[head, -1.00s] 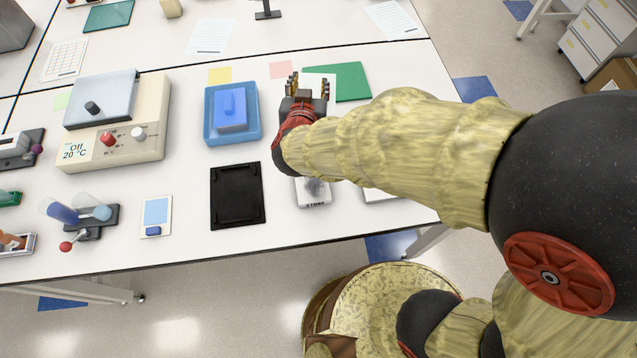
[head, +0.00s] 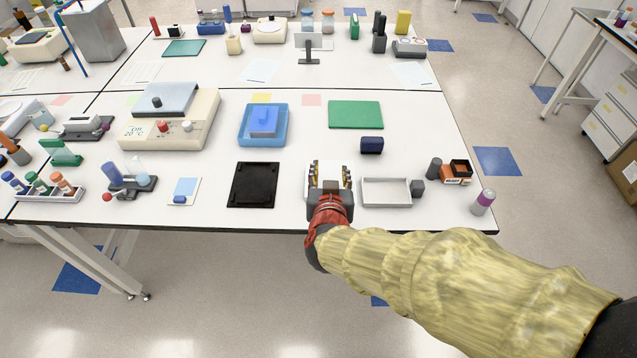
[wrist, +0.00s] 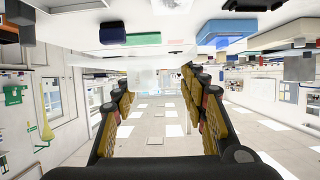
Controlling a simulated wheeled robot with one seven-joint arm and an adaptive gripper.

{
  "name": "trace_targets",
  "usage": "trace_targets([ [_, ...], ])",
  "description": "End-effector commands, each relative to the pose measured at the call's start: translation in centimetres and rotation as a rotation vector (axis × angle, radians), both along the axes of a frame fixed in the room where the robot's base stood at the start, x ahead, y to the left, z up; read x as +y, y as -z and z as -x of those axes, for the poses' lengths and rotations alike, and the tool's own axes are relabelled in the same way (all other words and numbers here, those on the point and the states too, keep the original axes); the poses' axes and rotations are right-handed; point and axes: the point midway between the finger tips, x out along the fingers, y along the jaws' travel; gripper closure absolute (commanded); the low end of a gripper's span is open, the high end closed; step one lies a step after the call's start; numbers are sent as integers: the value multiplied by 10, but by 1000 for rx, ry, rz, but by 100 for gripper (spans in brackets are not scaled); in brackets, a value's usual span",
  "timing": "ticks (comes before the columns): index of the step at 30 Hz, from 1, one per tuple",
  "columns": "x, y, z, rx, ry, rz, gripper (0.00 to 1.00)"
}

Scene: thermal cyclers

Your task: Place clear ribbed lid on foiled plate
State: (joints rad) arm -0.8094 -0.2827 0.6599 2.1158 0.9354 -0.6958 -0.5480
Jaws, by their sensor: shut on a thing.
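My gripper (head: 330,172) is over the front part of the bench, between the black tray and the white-rimmed tray, with its fingers pointing away from my body. In the wrist view the fingers (wrist: 153,88) stand wide apart, and a clear, almost invisible sheet (wrist: 150,50), which I take as the ribbed lid, spans the space by their tips. Its ribs cannot be made out. I cannot pick out the foiled plate with certainty. A blue tray (head: 245,139) bearing a blue block (head: 264,120) stands beyond the gripper to the left.
A black tray (head: 253,185) lies left of the gripper, a white-rimmed tray (head: 385,204) right. A dark blue box (head: 371,145) and green mat (head: 355,114) are behind. The thermal cycler (head: 185,132) stands farther left. Bench is clear between blue tray and green mat.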

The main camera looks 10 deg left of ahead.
Motion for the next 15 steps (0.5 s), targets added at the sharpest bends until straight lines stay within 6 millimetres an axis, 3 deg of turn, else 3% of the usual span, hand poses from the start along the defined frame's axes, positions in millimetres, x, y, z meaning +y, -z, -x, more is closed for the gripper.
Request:
trace_targets([
  [1,7,10,-10,2,2,1,74],
  [9,41,40,-58,3,2,1,74],
  [15,57,71,-78,1,1,1,74],
])
